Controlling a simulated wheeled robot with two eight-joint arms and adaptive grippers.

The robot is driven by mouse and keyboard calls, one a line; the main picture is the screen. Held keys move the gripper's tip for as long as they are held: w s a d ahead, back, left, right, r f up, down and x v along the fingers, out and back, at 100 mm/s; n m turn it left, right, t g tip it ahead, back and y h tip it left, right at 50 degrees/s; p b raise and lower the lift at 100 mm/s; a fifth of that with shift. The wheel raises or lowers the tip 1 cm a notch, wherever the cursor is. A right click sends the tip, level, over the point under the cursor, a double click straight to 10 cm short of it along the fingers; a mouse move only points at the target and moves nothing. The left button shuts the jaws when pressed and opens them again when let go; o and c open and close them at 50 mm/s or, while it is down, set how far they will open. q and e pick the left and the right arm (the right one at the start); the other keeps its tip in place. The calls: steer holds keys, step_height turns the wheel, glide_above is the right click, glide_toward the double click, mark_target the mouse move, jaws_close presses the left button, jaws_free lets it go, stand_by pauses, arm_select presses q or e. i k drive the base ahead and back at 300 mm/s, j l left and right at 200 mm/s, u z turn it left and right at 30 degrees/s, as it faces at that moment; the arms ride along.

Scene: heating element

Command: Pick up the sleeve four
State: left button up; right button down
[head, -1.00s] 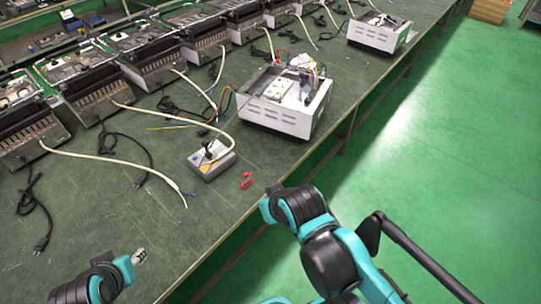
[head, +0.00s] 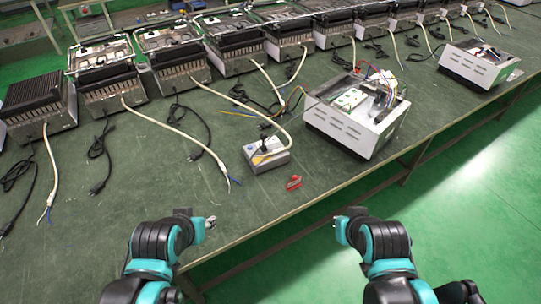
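No part in view can be told for sure as the sleeve four. A small red piece (head: 293,183) lies on the green table near its front edge, right of the middle of the picture; its details are too small to tell. My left gripper (head: 211,223) is over the front edge of the table, left of and nearer than the red piece, and its fingertips are small and partly hidden. My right gripper (head: 338,230) is off the table's front edge, below and right of the red piece. Its fingers are hidden. I see nothing held in either gripper.
A grey box with a yellow-marked top (head: 267,154) sits behind the red piece. An open white housing with wires (head: 357,115) stands to the right, another (head: 481,64) farther right. Heater units with cables line the back. The table (head: 120,225) is clear at front left.

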mark_target(276, 151)
steer(key=i+l+u, duration=0.1)
steer(key=l, duration=0.25)
steer(key=i+l+u, duration=0.1)
steer(key=l, duration=0.3)
steer(key=i+l+u, duration=0.1)
steer(key=i+l, duration=0.3)
steer(key=l, duration=0.35)
steer(key=i+l+u, duration=0.15)
steer(key=l, duration=0.25)
